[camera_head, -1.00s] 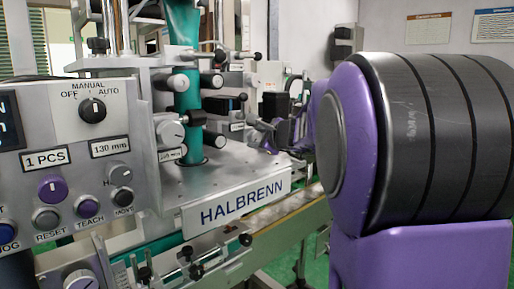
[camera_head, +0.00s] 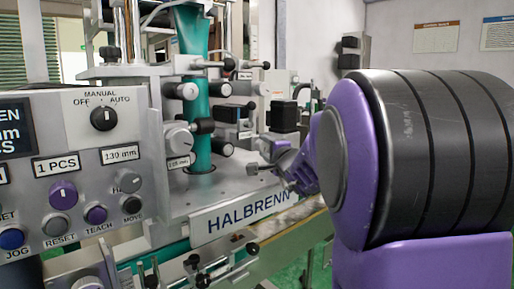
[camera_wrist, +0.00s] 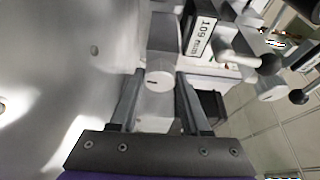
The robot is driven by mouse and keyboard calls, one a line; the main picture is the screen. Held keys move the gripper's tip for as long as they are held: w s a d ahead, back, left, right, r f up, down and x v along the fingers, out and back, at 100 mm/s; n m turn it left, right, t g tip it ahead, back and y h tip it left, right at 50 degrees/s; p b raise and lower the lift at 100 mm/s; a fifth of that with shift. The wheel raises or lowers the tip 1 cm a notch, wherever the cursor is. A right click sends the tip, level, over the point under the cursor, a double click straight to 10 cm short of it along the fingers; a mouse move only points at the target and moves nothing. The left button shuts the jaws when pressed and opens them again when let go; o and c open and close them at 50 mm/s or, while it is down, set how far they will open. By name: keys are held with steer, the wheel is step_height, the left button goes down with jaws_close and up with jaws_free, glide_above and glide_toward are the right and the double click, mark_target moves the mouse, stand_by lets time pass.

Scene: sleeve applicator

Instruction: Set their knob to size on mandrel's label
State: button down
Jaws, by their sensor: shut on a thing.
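A green vertical mandrel (camera_head: 196,110) stands on the grey machine plate in the head view. A grey round dial (camera_head: 179,138) is beside it, with a small label (camera_head: 179,162) below that is too small to read surely. My gripper (camera_wrist: 158,80) is shut on a small light-grey knob (camera_wrist: 159,76) with a dark mark on its face, in the wrist view. A white label (camera_wrist: 201,37) reading about "109 mm" is just beyond it. In the head view my purple gripper body reaches in right of the mandrel; its fingertips are hard to make out there.
The control panel (camera_head: 75,130) at left carries a MANUAL/OFF/AUTO switch (camera_head: 104,118), a purple knob (camera_head: 63,195) and a label (camera_head: 120,155) of about 130 mm. Black-tipped levers (camera_wrist: 268,64) stand close right of my gripper. The HALBRENN plate (camera_head: 245,217) edges the front.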

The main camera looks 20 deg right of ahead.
steer(key=shift+n, duration=0.4)
steer(key=shift+c, duration=1.9)
jaws_free()
steer(key=shift+s, duration=0.1)
